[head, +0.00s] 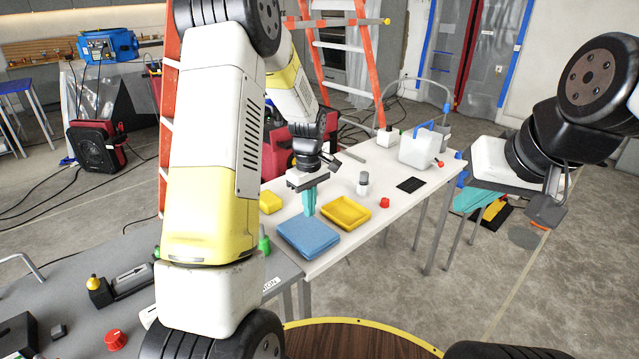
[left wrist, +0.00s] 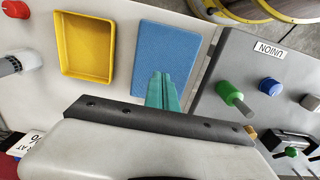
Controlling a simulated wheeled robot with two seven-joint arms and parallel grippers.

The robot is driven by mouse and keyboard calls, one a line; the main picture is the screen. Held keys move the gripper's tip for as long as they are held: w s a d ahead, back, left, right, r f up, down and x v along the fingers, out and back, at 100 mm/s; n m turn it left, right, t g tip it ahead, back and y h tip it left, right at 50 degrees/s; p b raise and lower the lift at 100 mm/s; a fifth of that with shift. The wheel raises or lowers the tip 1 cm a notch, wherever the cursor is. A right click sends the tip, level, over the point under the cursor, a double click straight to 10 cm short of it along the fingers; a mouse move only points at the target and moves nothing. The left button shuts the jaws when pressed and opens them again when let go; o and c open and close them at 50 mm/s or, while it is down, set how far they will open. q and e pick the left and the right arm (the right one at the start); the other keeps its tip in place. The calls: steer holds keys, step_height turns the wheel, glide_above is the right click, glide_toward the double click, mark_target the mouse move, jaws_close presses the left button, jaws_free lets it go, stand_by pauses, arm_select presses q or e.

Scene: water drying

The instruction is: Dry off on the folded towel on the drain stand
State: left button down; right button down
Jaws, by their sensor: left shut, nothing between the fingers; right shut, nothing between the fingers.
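The folded blue towel (head: 308,238) lies flat near the front edge of the white table. It also shows in the left wrist view (left wrist: 165,45). I cannot make out a separate drain stand under it. My left gripper (head: 309,208) points down with its teal fingers shut and empty at the towel's back edge in the head view. My right gripper (head: 474,202) is shut and empty, off to the right of the table.
A yellow tray (head: 346,213) lies beside the towel on the white table (head: 398,208). A grey control panel (left wrist: 235,75) with knobs adjoins the table.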

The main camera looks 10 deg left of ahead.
mark_target(309, 231)
arm_select(q)
steer(key=shift+f, duration=2.65)
steer(key=shift+f, duration=0.7)
steer(key=shift+s+f, duration=0.25)
steer(key=shift+f, duration=0.05)
steer(key=shift+a+f, duration=0.1)
steer(key=shift+a, duration=0.05)
step_height(309, 231, up, 15)
steer(key=shift+w+r, duration=0.2)
steer(key=shift+w, duration=0.15)
